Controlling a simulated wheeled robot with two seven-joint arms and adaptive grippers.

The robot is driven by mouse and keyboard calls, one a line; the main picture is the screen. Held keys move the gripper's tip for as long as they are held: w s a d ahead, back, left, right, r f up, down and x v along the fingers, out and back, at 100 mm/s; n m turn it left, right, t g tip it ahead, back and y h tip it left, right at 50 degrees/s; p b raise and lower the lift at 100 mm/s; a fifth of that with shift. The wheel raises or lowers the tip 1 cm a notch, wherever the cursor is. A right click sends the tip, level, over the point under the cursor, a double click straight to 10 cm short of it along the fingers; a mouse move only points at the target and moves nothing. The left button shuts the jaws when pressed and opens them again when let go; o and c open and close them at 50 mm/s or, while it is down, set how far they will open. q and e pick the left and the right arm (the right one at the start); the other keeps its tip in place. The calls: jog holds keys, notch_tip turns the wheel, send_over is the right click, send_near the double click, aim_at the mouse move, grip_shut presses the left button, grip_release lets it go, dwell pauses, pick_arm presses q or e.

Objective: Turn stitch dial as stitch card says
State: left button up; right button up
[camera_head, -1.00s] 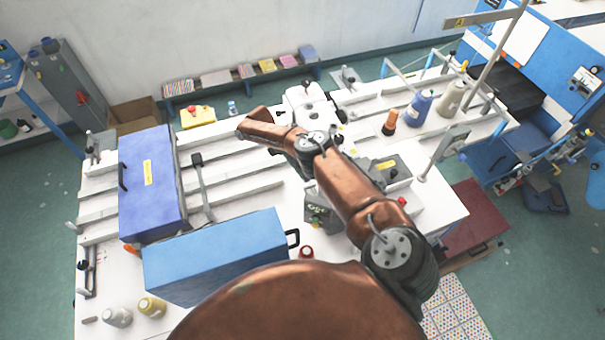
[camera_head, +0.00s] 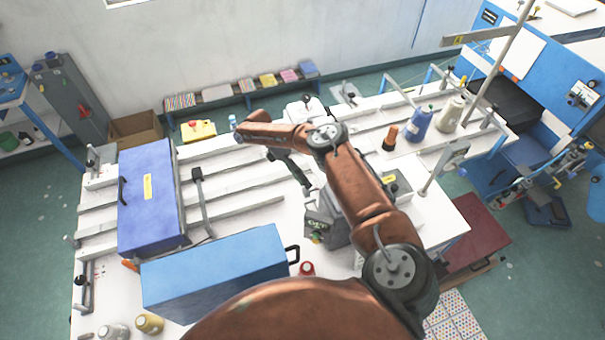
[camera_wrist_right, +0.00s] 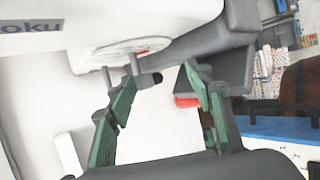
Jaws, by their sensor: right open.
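The white sewing machine (camera_head: 297,108) stands at the back middle of the table, partly hidden by my right arm. In the right wrist view its white body (camera_wrist_right: 95,22) with dark "oku" lettering fills the top left. A round white dial (camera_wrist_right: 112,53) sits on its face, seen at a steep angle; its marks are unreadable. A short black-tipped lever (camera_wrist_right: 150,79) is beside the dial. My right gripper (camera_wrist_right: 160,80) is open, its green fingers spread on either side of the lever, with no visible grip. In the head view this gripper (camera_head: 300,178) is partly under the arm. I cannot identify the stitch card. My left gripper is out of view.
A blue box (camera_head: 215,265) stands at the front and another (camera_head: 147,190) at the left. A grey unit (camera_head: 325,218) sits under my arm. Thread cones (camera_head: 418,122) stand at the back right. White table strips (camera_head: 240,207) between are mostly clear.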

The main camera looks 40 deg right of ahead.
jog(key=shift+r, duration=2.4)
jog(key=shift+s, duration=0.1)
